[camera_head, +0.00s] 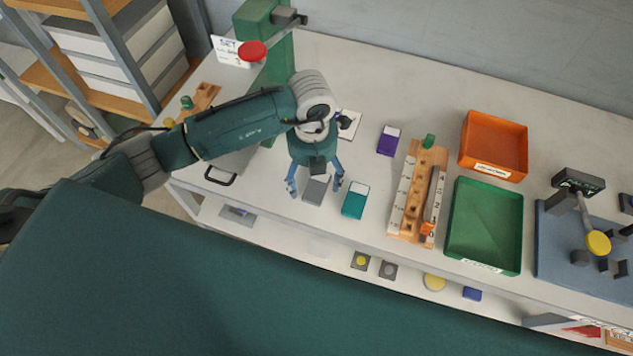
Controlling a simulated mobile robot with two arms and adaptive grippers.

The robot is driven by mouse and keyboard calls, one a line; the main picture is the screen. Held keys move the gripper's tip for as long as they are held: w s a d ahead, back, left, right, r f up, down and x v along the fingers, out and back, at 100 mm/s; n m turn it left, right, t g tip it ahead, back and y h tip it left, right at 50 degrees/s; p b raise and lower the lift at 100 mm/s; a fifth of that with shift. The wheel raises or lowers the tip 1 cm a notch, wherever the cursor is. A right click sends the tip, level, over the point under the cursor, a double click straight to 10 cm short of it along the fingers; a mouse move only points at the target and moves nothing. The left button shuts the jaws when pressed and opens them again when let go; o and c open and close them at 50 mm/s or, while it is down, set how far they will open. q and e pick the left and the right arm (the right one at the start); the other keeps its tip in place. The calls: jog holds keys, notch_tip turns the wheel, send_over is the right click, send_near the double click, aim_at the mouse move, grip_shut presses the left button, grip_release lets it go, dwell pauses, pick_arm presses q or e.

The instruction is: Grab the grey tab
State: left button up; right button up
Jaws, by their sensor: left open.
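A grey tab (317,191), a small block, lies on the white bench near its front edge. My left gripper (315,186) points down over it with its two blue fingers spread, one on each side of the tab in the picture. The gripper is open; I cannot tell its height above the bench or whether a finger touches the tab. The palm hides part of the view just behind the tab. My right gripper is not in view.
A teal block (355,201) lies close to the right finger, and a purple block (389,141) farther back. A wooden rack (397,217), orange tray (523,140) and green tray (519,225) stand to the right. A green press (287,48) stands behind my left arm.

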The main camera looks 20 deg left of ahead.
pick_arm(q)
jog(key=shift+f, duration=0.4)
jog(key=c, duration=1.1)
jog(key=shift+w+r, duration=0.1)
jog(key=shift+r, duration=0.05)
